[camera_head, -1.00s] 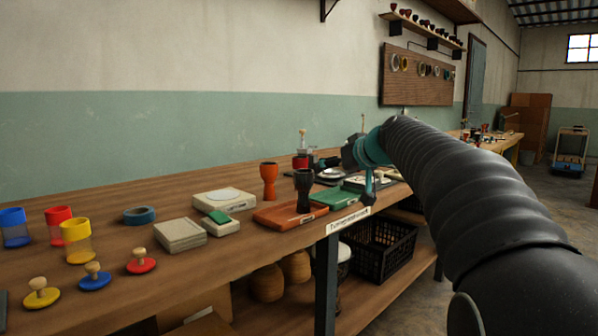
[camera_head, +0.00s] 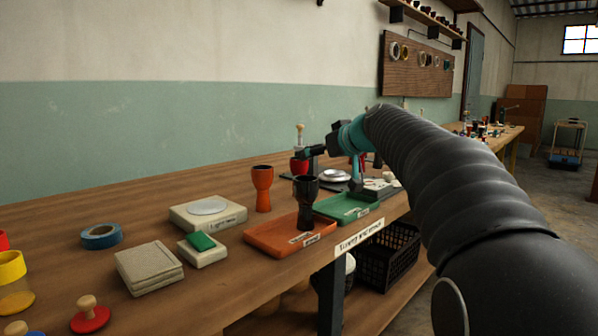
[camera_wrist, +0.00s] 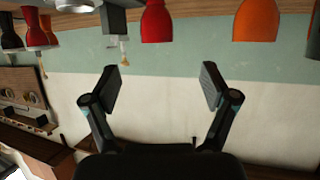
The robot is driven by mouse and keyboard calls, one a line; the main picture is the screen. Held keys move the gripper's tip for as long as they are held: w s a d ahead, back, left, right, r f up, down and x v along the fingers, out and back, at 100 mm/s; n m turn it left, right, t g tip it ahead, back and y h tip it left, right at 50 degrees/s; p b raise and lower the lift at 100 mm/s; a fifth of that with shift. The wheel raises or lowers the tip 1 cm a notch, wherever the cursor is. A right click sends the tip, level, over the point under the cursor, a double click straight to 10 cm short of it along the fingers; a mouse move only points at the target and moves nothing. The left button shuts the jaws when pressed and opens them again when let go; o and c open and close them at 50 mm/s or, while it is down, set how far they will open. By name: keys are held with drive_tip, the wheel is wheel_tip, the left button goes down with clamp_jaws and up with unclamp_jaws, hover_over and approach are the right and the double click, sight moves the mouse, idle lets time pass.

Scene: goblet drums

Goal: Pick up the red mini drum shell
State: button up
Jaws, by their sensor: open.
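The red mini drum shell (camera_head: 298,166) stands on the workbench beyond the orange and black goblet shells, partly hidden by my gripper (camera_head: 313,152) in the head view. In the wrist view, which shows the scene upside down, a red goblet shape (camera_wrist: 156,22) sits at the top edge, roughly in line with the gap between the fingers. My gripper is open, its two fingers (camera_wrist: 164,88) apart with only wall behind them. Nothing is held. The gripper looks close to the red shell, but I cannot tell the exact distance.
An orange goblet shell (camera_head: 263,188) and a black one (camera_head: 305,203) stand nearer. An orange tray (camera_head: 270,241), a green tray (camera_head: 365,212), a pale pad with a disc (camera_head: 180,214) and blue tape (camera_head: 101,236) lie on the bench. Bare wood runs along the back.

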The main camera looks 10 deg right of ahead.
sight(304, 163)
drive_tip(key=shift+d+p+x, duration=0.2)
drive_tip(key=shift+p+x, duration=0.9)
drive_tip(key=shift+x, duration=5.3)
drive_tip(key=shift+f, duration=0.15)
drive_tip(key=c, duration=1.3)
